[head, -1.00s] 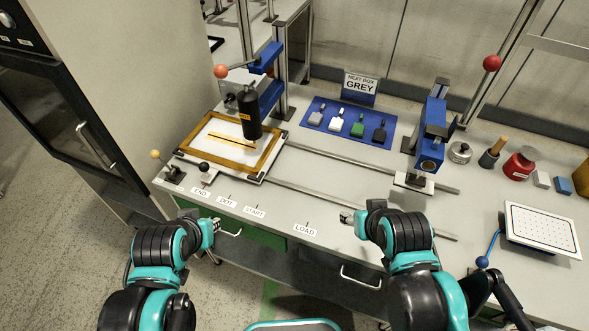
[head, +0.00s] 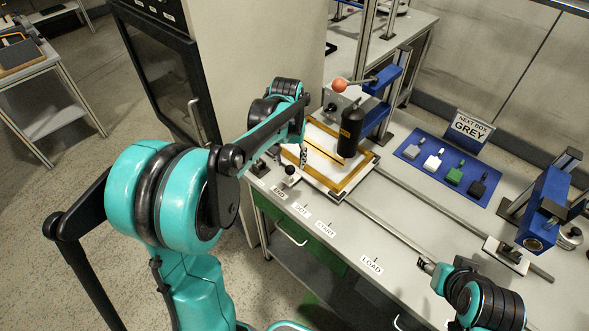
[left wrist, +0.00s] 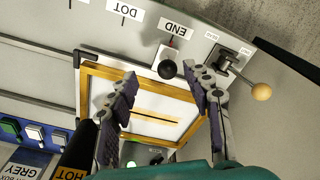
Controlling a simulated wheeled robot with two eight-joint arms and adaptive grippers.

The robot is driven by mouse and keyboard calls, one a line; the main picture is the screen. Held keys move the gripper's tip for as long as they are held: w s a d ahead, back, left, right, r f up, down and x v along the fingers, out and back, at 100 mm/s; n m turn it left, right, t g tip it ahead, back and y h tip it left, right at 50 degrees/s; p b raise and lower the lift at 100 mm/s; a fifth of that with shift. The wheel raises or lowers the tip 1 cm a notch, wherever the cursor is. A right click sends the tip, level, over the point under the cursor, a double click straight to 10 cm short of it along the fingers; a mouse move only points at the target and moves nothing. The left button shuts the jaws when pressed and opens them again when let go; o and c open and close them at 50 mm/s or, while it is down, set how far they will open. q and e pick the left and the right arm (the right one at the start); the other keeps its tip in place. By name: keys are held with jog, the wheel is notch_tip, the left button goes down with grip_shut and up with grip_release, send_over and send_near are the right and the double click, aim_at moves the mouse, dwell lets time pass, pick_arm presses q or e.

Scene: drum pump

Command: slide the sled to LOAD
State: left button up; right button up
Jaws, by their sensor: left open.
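The sled (head: 358,175), a plate with a gold-brown frame, sits at the far left end of its rails. Its black knob (head: 290,170) on a white block is beside the END label (head: 279,192); the knob also shows in the left wrist view (left wrist: 168,68). The LOAD label (head: 371,265) is farther right along the bench front. My left gripper (head: 302,158) is open above the sled's knob side. In the left wrist view its fingers (left wrist: 167,77) appear on either side of the knob, apart from it; their height is unclear. My right gripper (head: 427,266) is near LOAD, its jaws too small to judge.
A black cylinder (head: 352,133) on a blue press stands over the sled. A lever with a tan ball (left wrist: 261,91) is close beside the left gripper. A blue mat (head: 411,152) holds several small boxes. The rails (head: 390,230) toward LOAD look clear.

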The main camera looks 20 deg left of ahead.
aim_at(290, 173)
pick_arm(q)
jog(key=shift+g, duration=0.5)
jog(key=w+f, duration=0.1)
jog(key=w+a+f, duration=0.1)
jog(key=w+f, duration=0.1)
jog(key=shift+w+a+f, duration=0.1)
jog(key=shift+a, duration=0.1)
notch_tip(290, 173, down, 8)
jog(key=b, duration=0.2)
jog(key=shift+r+b, duration=0.2)
jog(key=shift+b, duration=0.1)
grip_shut()
